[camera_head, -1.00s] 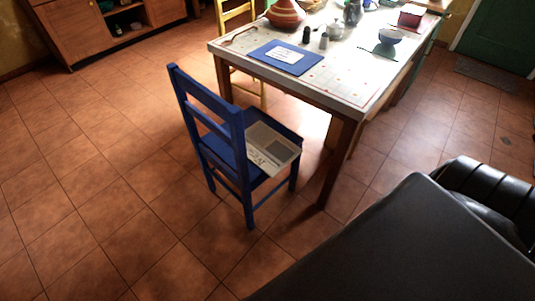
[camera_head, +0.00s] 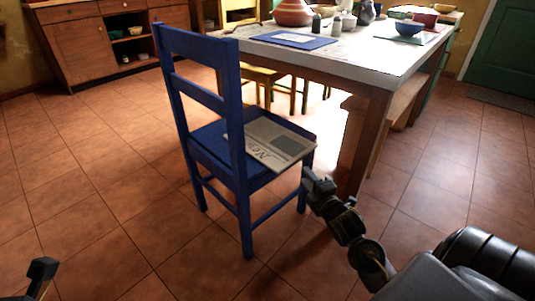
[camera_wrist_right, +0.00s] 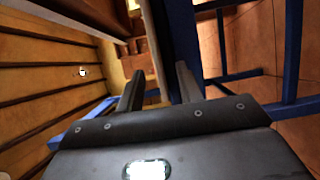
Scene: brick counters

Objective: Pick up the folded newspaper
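The folded newspaper (camera_head: 272,144) lies flat on the seat of the blue chair (camera_head: 208,146), in the middle of the head view. One corner of it reaches the seat's right edge. My right gripper (camera_head: 310,177) is just right of and below that edge, apart from the newspaper. In the right wrist view its two fingers (camera_wrist_right: 157,88) stand apart with nothing held between them.
The table (camera_head: 362,66) stands behind the chair, with a blue placemat (camera_head: 292,40), a bowl (camera_head: 409,28) and other crockery. Its near leg (camera_head: 366,142) is close to my right gripper. Blue chair bars (camera_wrist_right: 180,42) cross the wrist view. The tiled floor at left is free.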

